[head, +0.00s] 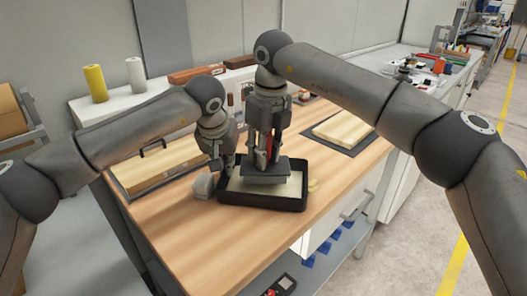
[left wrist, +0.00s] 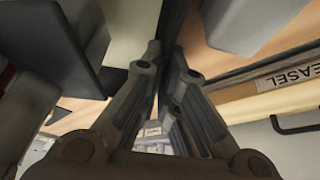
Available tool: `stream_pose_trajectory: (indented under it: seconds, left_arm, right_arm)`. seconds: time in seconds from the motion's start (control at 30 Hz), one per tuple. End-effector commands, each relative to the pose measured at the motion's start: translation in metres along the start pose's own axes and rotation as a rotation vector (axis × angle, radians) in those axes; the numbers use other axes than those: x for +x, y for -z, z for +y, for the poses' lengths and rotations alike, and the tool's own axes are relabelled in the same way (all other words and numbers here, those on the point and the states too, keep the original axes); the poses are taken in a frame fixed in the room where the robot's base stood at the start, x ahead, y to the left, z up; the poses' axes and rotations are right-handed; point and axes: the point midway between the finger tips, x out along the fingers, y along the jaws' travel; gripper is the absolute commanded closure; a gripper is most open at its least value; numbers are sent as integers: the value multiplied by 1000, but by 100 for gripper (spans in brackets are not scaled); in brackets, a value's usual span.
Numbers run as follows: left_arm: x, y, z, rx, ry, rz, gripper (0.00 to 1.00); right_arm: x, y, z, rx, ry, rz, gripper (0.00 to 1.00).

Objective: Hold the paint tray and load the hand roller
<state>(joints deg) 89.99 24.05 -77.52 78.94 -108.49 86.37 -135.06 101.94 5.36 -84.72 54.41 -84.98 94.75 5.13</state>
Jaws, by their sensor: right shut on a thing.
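The paint tray (head: 290,203) is a black, shallow tray with pale cream contents on the bench's front part. My right gripper (head: 267,158) points down over it, shut on the hand roller, of which a red part shows between the fingers. The roller's wide dark head (head: 265,172) is over the tray; whether it touches the contents cannot be told. My left gripper (head: 226,174) is at the tray's left rim. In the left wrist view, its fingers (left wrist: 166,58) are close together, on either side of a thin dark wall. Whether they press on it is unclear.
A grey block (head: 203,186) sits just left of the tray. A board in a dark frame (head: 150,172), labelled EASEL in the left wrist view (left wrist: 287,76), lies behind left. Another pale board (head: 343,128) lies behind right. The bench front (head: 225,235) is clear.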

Motion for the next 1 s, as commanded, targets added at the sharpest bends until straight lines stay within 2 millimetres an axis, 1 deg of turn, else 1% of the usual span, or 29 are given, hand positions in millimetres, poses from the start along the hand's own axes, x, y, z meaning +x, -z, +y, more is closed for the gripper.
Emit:
stream_pose_trajectory:
  seconds: [1.0]
  left_arm:
    - [0, 0, 0, 0, 0, -1, 100]
  right_arm:
    - [9, 1, 0, 0, 0, -1, 100]
